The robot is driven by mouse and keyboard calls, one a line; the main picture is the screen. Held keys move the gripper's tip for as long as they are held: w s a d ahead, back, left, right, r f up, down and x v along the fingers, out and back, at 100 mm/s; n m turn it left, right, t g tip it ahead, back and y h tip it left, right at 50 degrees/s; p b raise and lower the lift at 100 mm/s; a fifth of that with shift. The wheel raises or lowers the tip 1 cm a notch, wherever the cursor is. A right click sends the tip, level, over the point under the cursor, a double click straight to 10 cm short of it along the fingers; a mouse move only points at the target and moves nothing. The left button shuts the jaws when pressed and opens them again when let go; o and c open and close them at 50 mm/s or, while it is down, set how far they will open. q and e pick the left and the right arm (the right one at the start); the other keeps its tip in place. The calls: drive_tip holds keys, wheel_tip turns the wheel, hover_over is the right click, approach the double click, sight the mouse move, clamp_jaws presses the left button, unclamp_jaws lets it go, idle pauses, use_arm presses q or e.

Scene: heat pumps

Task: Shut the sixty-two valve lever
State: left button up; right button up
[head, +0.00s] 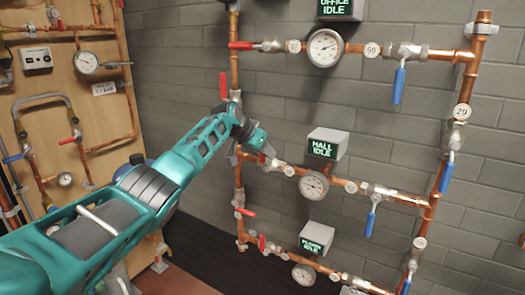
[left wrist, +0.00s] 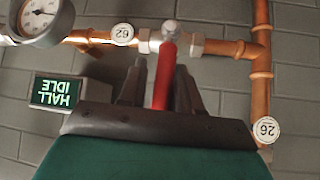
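The sixty-two valve has a red lever (left wrist: 164,75) and sits on the copper pipe beside the round 62 tag (left wrist: 122,34). In the left wrist view, the lever points across the pipe's line toward my gripper. My left gripper (left wrist: 158,82) is open, with one finger on each side of the lever. The finger on the right of that view looks very close to it; I cannot tell whether they touch. In the head view, my left gripper (head: 260,143) is at the left end of the hall pipe, and a bit of the red lever (head: 262,158) shows. My right gripper is not in view.
The HALL IDLE display (head: 327,144) and a gauge (head: 314,186) are right of the gripper. A vertical copper pipe with a 26 tag (left wrist: 266,128) stands close by. Other red levers are above (head: 240,45) and below (head: 262,243). Blue levers hang at the right.

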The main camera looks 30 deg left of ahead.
use_arm(q)
drive_tip(key=shift+o, duration=1)
drive_tip(key=shift+d, duration=0.1)
drive_tip(key=shift+s+a+r, duration=0.3)
drive_tip(key=shift+s+r, duration=0.05)
drive_tip(key=v, duration=1.1)
drive_tip(key=shift+s+r+b, duration=0.3)
drive_tip(key=shift+b, duration=0.05)
